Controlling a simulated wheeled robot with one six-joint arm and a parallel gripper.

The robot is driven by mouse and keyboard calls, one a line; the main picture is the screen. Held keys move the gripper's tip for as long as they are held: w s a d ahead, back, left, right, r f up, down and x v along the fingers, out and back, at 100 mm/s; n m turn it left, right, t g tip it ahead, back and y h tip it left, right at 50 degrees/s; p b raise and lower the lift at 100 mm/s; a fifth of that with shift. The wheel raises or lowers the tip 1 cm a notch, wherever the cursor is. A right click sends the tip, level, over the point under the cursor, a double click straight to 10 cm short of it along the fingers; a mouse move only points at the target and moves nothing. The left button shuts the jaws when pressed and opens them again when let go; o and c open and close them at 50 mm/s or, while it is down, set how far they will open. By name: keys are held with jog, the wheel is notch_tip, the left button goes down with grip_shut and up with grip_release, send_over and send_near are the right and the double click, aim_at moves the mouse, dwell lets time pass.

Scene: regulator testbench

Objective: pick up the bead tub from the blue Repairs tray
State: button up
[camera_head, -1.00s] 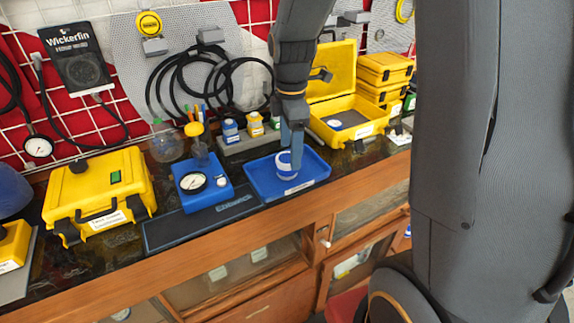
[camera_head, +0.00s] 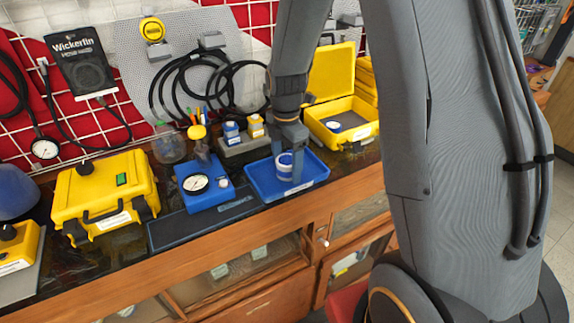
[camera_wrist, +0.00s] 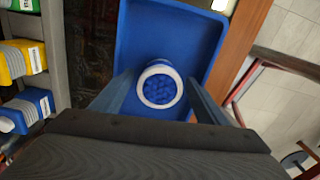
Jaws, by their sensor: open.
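The bead tub (camera_head: 284,168) is a small white and blue cup standing in the blue Repairs tray (camera_head: 316,179) on the bench. In the wrist view the tub (camera_wrist: 160,104) shows from above, with a white rim and blue beads inside, within the blue tray (camera_wrist: 212,22). My gripper (camera_head: 289,168) is over the tray at the tub. In the wrist view its two fingers (camera_wrist: 160,92) are open, one on each side of the tub. I see gaps between fingers and tub there. Part of the tub is hidden behind a finger in the head view.
A blue gauge block (camera_head: 206,197) stands left of the tray. An open yellow case (camera_head: 343,120) is behind right. A grey rack with small bottles (camera_head: 240,146) is behind the tray. A closed yellow case (camera_head: 104,193) sits far left. The bench's wooden front edge (camera_head: 250,219) is close to the tray.

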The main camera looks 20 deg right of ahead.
jog(key=shift+f, duration=0.4)
jog(key=c, duration=1.2)
